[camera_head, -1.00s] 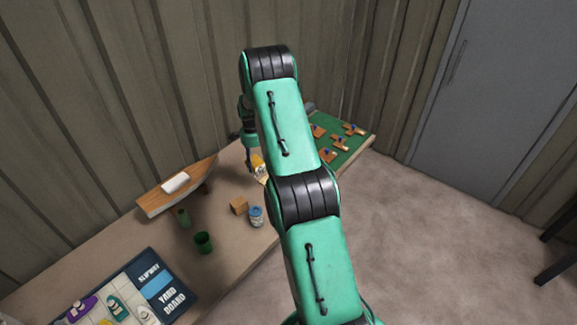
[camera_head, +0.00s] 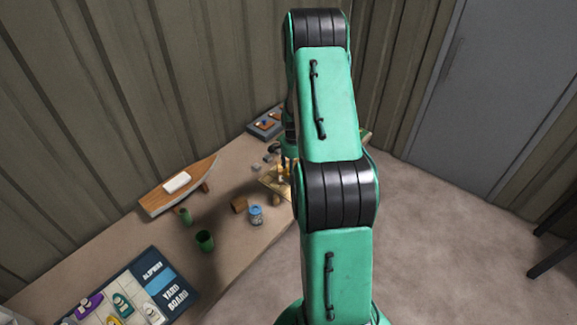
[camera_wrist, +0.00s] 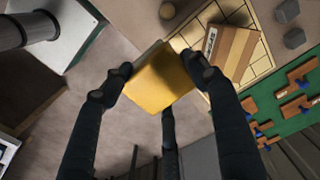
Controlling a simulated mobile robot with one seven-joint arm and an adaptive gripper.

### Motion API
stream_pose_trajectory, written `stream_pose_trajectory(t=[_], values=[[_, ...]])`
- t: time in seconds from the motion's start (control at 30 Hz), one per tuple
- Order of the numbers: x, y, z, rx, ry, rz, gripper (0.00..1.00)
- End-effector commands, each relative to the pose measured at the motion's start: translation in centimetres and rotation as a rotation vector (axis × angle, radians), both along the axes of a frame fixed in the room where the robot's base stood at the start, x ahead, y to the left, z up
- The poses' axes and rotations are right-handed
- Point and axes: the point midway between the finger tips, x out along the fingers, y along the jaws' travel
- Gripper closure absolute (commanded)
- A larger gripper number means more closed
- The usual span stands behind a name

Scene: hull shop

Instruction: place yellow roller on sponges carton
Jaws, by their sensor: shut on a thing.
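The yellow roller (camera_wrist: 158,78) is gripped between the dark fingers of my gripper (camera_wrist: 158,82) in the wrist view. Its broad yellow face shows and the fingers hide parts of its sides. In the head view my gripper (camera_head: 284,172) is mostly hidden by my arm, with a bit of yellow at its tip. A brown carton with a white label (camera_wrist: 236,52) is on the right of the roller in the wrist view, at a pale grid-lined wooden board.
A wooden boat model (camera_head: 180,188), green cups (camera_head: 205,240), a brown block (camera_head: 239,205) and a blue-topped can (camera_head: 255,214) stand on the bench. A yard board (camera_head: 145,290) lies at the front. Wooden pieces lie on a green board (camera_wrist: 290,105). Grey lumps (camera_wrist: 295,38) lie near the carton.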

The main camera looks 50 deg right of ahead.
Motion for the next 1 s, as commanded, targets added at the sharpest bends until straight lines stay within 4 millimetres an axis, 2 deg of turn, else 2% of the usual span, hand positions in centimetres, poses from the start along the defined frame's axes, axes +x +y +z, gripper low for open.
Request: stream_pose_trajectory(t=[0.53, 1.0], values=[[0.6, -0.6, -0.1, 0.000, 0.000, 0.000, 0.77], [5.0, -4.8, -0.7, 0.000, 0.000, 0.000, 0.77]])
